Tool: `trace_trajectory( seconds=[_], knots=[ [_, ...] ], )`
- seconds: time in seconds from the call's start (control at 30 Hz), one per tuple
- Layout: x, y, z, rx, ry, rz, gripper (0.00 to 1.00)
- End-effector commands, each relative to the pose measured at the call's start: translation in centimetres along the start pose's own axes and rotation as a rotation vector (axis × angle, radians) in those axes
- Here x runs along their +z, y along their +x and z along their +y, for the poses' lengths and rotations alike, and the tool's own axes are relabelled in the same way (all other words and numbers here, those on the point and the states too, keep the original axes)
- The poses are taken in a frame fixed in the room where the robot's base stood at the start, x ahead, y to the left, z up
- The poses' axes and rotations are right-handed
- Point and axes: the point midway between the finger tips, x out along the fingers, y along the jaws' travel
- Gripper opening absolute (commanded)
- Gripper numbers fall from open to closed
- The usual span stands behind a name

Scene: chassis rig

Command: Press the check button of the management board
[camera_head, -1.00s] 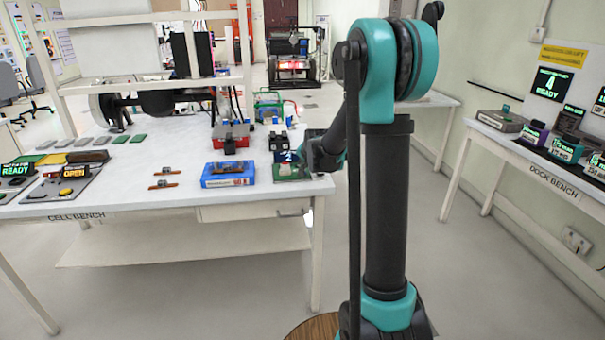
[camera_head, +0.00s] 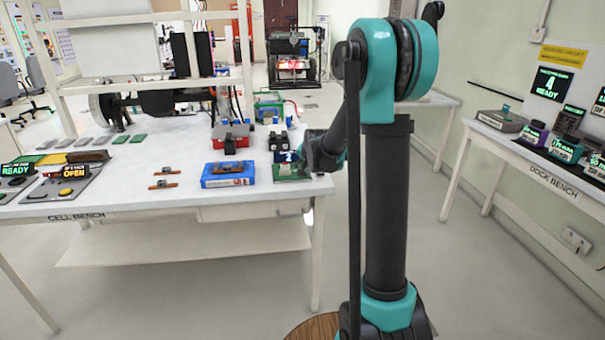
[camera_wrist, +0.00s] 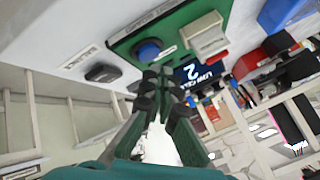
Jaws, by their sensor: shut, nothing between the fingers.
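The management board is a green board (camera_head: 291,171) at the right front corner of the cell bench in the head view. In the wrist view the green board (camera_wrist: 178,31) carries a round blue button (camera_wrist: 148,50), a pale block with a red base (camera_wrist: 205,36) and a dark display (camera_wrist: 188,72) reading "LOW CELL" and "2". My gripper (camera_wrist: 160,80) is shut and empty. Its fingertips appear just below the blue button in the picture, left of the display; whether they touch anything I cannot tell. Any check label is not legible. The fingers are not clear in the head view.
A black object (camera_wrist: 102,72) lies on the white bench beside the board. A blue box (camera_head: 228,174) stands left of the board, and a red box with a grey top (camera_head: 231,137) behind it. The dock bench (camera_head: 535,160) is at the right, with clear floor between.

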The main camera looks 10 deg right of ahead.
Motion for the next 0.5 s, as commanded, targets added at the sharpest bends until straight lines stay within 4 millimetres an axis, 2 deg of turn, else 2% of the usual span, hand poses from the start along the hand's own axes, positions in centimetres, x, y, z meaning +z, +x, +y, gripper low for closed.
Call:
trace_trajectory(
  seconds=[0.5],
  knots=[
    [0.44, 0.58, 0.43, 0.000, 0.000, 0.000, 0.00]
  ],
)
